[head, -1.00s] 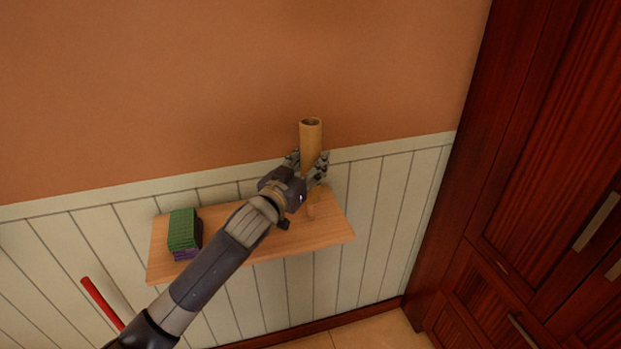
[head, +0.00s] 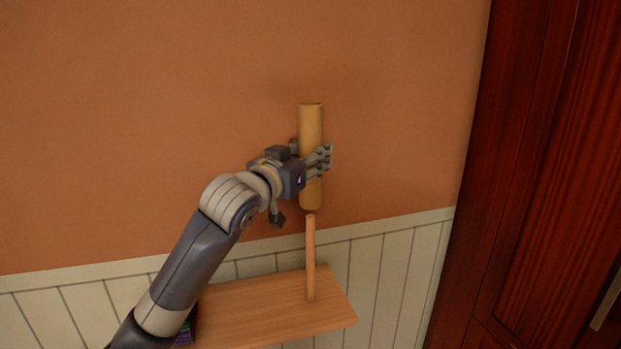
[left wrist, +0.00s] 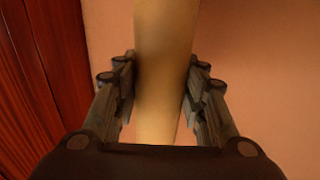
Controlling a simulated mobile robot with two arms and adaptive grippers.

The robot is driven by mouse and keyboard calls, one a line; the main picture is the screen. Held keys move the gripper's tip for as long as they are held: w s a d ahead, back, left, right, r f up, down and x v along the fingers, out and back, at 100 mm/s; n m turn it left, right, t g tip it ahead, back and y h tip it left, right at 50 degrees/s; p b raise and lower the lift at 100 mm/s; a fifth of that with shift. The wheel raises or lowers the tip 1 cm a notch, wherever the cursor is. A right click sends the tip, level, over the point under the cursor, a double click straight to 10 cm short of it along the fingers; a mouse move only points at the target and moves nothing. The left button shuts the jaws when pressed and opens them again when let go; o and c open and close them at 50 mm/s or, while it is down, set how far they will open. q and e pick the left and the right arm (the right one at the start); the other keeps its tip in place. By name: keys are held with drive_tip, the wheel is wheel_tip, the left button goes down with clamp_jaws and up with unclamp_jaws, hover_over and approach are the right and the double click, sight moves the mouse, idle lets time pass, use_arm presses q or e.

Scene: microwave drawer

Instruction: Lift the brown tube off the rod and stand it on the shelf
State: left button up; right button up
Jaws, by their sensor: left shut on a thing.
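The brown tube (head: 311,122) is upright in my left gripper (head: 312,162), which is shut on its middle. The tube's lower end is just above the top of the thin wooden rod (head: 310,258), with a small gap seen between them. The rod stands upright on the wooden shelf (head: 265,311), toward its right end. In the left wrist view the tube (left wrist: 163,60) runs between the two fingers of the left gripper (left wrist: 160,95), slightly tilted in the picture. My right gripper is not in view.
A dark purple and green object (head: 186,335) on the shelf's left part is mostly hidden behind my left arm. The shelf has bare surface left of the rod. A dark red wooden cabinet (head: 540,150) stands at the right. The orange wall is behind.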

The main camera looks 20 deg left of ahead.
use_arm(q)
drive_tip(key=shift+r, duration=0.7)
drive_tip(key=shift+f+b, duration=0.35)
drive_tip(key=shift+f, duration=0.4)
drive_tip(key=shift+f, duration=0.1)
